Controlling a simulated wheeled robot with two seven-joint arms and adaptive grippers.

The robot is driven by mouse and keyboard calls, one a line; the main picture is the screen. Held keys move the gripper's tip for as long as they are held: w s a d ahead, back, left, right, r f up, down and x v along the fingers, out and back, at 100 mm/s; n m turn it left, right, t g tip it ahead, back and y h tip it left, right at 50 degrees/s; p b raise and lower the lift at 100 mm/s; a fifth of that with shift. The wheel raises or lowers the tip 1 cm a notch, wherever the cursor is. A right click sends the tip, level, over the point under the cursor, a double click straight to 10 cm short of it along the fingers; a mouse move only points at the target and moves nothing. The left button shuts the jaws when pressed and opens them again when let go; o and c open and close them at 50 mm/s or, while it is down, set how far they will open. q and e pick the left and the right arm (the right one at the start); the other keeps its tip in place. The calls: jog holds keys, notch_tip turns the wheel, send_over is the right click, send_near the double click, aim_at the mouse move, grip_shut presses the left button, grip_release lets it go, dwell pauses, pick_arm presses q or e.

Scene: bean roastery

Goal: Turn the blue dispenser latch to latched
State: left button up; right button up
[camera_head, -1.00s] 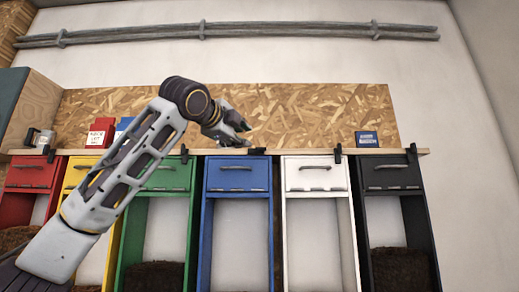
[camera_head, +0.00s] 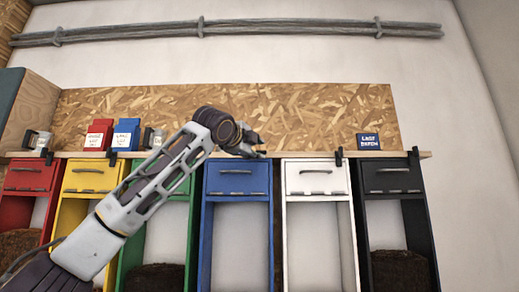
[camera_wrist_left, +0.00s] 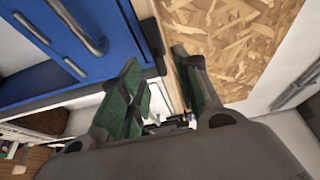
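The blue dispenser (camera_head: 237,178) stands in the middle of the row and also fills the upper left of the left wrist view (camera_wrist_left: 75,55). My left gripper (camera_head: 258,148) is at the shelf edge, by the blue dispenser's upper right corner. In the left wrist view its two green-padded fingers (camera_wrist_left: 165,95) are spread apart with nothing clearly between them. The blue dispenser's black latch is mostly hidden by the gripper in the head view. A dark piece (camera_wrist_left: 151,32) beside the blue front may be the latch. My right gripper is out of view.
White (camera_head: 316,179) and black (camera_head: 391,178) dispensers stand to the right, with upright black latches (camera_head: 339,158). Green, yellow (camera_head: 90,178) and red dispensers stand to the left. The wooden shelf (camera_head: 300,154) holds bags, jars and a dark blue sign (camera_head: 368,141).

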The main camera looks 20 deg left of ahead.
aim_at(260, 151)
pick_arm(q)
jog(key=shift+w+d+p, duration=0.15)
jog(key=shift+w+p, duration=0.2)
jog(key=shift+w, duration=0.65)
jog(key=shift+w+d+p, duration=0.1)
jog(key=shift+w+p, duration=0.2)
jog(key=shift+w, duration=0.65)
grip_shut()
